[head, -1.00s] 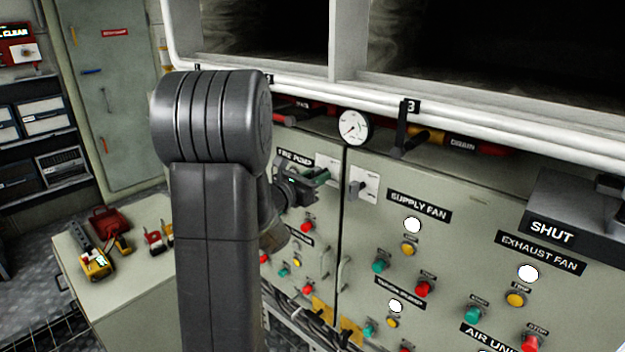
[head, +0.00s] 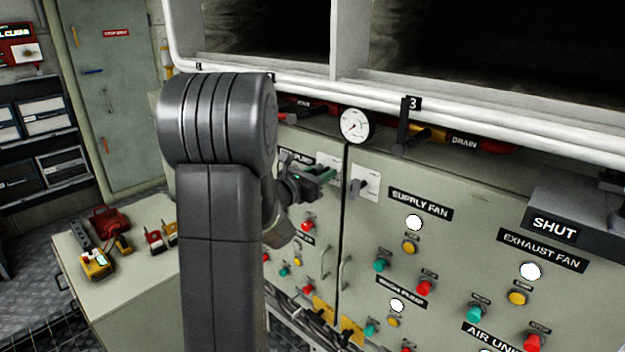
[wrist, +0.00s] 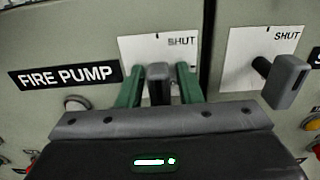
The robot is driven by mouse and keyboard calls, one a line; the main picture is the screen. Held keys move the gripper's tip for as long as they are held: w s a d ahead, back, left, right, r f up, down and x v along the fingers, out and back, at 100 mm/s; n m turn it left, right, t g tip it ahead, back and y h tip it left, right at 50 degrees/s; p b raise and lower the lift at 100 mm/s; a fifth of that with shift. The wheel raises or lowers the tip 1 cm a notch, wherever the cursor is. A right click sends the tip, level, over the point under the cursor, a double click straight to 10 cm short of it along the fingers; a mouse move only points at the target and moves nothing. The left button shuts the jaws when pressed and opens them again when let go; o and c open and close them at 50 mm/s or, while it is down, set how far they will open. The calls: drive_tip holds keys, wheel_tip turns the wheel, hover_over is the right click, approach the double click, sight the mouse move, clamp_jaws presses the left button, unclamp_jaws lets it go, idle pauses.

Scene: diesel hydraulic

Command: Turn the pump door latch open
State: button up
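The pump door latch (wrist: 158,82) is a dark grey handle on a white plate marked SHUT, right of the FIRE PUMP label (wrist: 66,76) in the wrist view. The handle points upright. My gripper (wrist: 158,86) has its two green fingers on either side of the handle, with a visible gap on both sides. It is open. In the head view my gripper (head: 328,176) is at the upper right of the left door, in front of the latch, which it mostly hides. Part of the white plate (head: 328,160) shows there.
A second latch (head: 358,188) on its own SHUT plate is on the right-hand door, close to my gripper; it also shows in the wrist view (wrist: 286,80). A gauge (head: 354,125) and pipes run above. Buttons and door handles (head: 346,272) are below.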

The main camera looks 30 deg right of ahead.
drive_tip(key=shift+w+d+r, duration=0.1)
drive_tip(key=shift+d+r, duration=0.2)
drive_tip(key=shift+r, duration=0.2)
drive_tip(key=shift+a+f+b, duration=0.3)
drive_tip(key=shift+b, duration=0.45)
drive_tip(key=shift+s+a, duration=0.25)
drive_tip(key=shift+s, duration=0.2)
drive_tip(key=shift+a+f, duration=0.15)
drive_tip(key=shift+a, duration=0.15)
drive_tip(key=shift+a, duration=0.15)
clamp_jaws()
drive_tip(key=shift+o, duration=1)
unclamp_jaws()
drive_tip(key=shift+a+f, duration=0.1)
